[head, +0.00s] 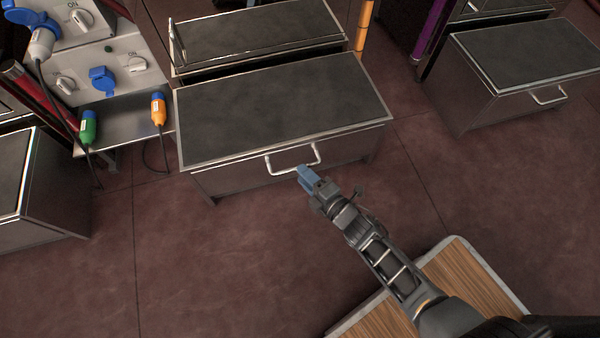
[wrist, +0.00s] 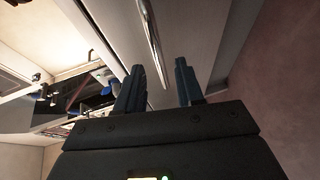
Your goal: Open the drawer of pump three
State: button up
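A dark-topped unit with a metal drawer front (head: 240,178) stands in the middle of the head view, and the front looks shut. No pump number is readable on it. A pale bar handle (head: 292,160) sticks out from this front. My gripper (head: 304,172) is just in front of the handle's right half, its blue fingers pointing at it. In the wrist view my gripper (wrist: 160,66) is open, its fingers apart. The handle bar (wrist: 152,38) runs ahead and appears in the gap between the fingers. I cannot tell whether either finger touches it.
A similar unit with a handle (head: 549,96) stands at right, another (head: 42,190) at left. A socket panel (head: 108,65) with blue, green and orange plugs is at upper left. A wood-topped surface (head: 462,282) is at lower right. The red floor in front is clear.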

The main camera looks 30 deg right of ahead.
jog(key=shift+w+a+f+b, duration=0.1)
jog(key=shift+w+f+b, duration=0.1)
jog(key=shift+w, duration=0.5)
jog(key=shift+w+a+f+b, duration=0.1)
jog(key=shift+w+b, duration=0.1)
jog(key=shift+w, duration=0.45)
jog(key=shift+c, duration=0.3)
grip_shut()
